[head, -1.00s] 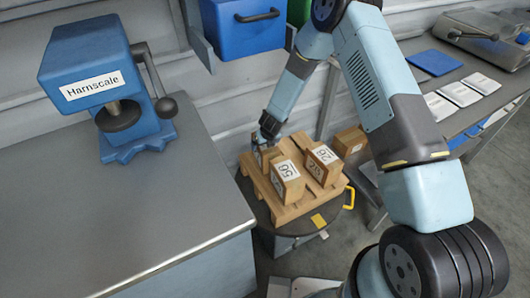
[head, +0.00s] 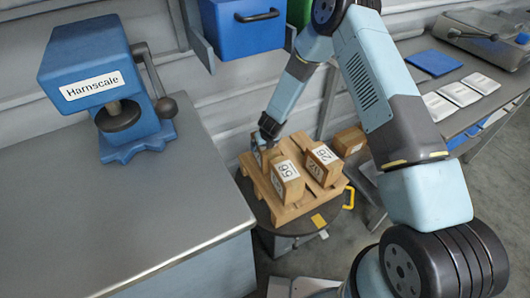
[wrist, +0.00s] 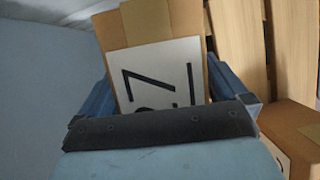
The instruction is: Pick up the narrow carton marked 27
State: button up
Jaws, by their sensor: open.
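The narrow carton marked 27 (wrist: 160,75) is brown with a white label, its digits seen sideways. In the wrist view it stands between the two blue fingers of my open gripper (wrist: 160,88), one finger on each side. I cannot tell whether either finger touches it. In the head view my gripper (head: 267,138) is down at the back left of the wooden pallet (head: 292,212), over a carton (head: 259,158) that it partly hides.
Other labelled cartons stand close by on the pallet: one in front (head: 287,183), one to the right (head: 323,165). Another carton (head: 348,141) sits behind on the right. A grey bench with a blue Harnscale press (head: 100,85) is at left. A blue bin (head: 240,28) hangs above.

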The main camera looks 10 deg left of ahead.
jog(key=c, duration=1.1)
jog(key=shift+c, duration=0.2)
jog(key=shift+r, duration=0.15)
